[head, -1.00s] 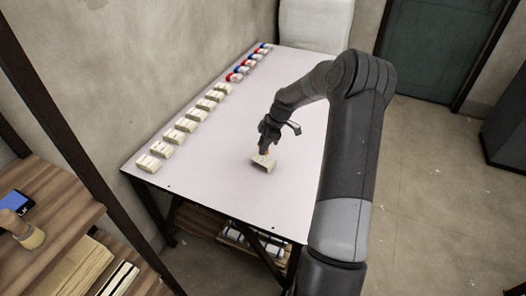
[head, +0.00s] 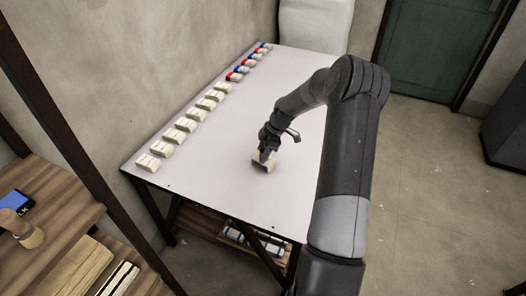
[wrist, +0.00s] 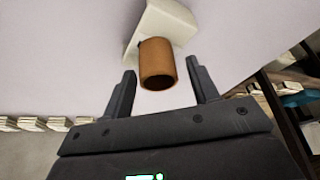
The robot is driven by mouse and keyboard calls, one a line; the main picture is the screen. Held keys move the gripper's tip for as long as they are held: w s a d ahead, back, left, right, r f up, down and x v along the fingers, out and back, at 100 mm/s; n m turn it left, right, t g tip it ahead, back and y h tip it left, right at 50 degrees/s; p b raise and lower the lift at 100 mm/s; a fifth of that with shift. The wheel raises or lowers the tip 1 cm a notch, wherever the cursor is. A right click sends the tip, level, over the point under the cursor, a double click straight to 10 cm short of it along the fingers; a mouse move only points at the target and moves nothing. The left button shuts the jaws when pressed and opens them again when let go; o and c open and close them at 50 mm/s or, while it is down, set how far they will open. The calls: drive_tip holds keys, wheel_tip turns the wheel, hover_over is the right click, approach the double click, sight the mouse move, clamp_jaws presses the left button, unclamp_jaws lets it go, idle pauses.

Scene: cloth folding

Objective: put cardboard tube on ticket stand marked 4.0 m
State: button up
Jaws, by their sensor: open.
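The cardboard tube (wrist: 157,66) is a short brown cylinder between my gripper's fingers in the wrist view, its open end facing the camera. Gaps show on both sides of it. A cream ticket stand (wrist: 172,24) is just beyond the tube; whether the tube rests on it or only beside it I cannot tell. In the head view that stand (head: 270,166) lies near the table's front, with my gripper (head: 264,158) at it. My gripper is open. The tube is hard to make out in the head view. No distance marking is legible.
Several cream stands (head: 187,125) line the table's left edge, with red and blue items (head: 238,73) towards the far end. The white table top (head: 225,150) is otherwise mostly clear. A wooden shelf (head: 55,205) stands at the lower left.

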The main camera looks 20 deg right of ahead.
drive_tip(key=v, duration=1.1)
drive_tip(key=s+a+r+m+h, duration=0.1)
drive_tip(key=s+a+r+m, duration=0.1)
drive_tip(key=s+a+r, duration=0.3)
drive_tip(key=s+a+r+m+h, duration=0.2)
drive_tip(key=a+r, duration=0.1)
drive_tip(key=r, duration=0.4)
drive_tip(key=s+a+r+m+t, duration=0.1)
drive_tip(key=s+a+r+m, duration=0.2)
drive_tip(key=s, duration=0.6)
drive_tip(key=s+a+r+m+t+h, duration=0.1)
drive_tip(key=s+a+r+m+t, duration=0.1)
drive_tip(key=s, duration=0.7)
drive_tip(key=s+a+r+m+t, duration=0.1)
drive_tip(key=s+a+r+m, duration=0.4)
drive_tip(key=s, duration=0.5)
drive_tip(key=shift+m, duration=0.5)
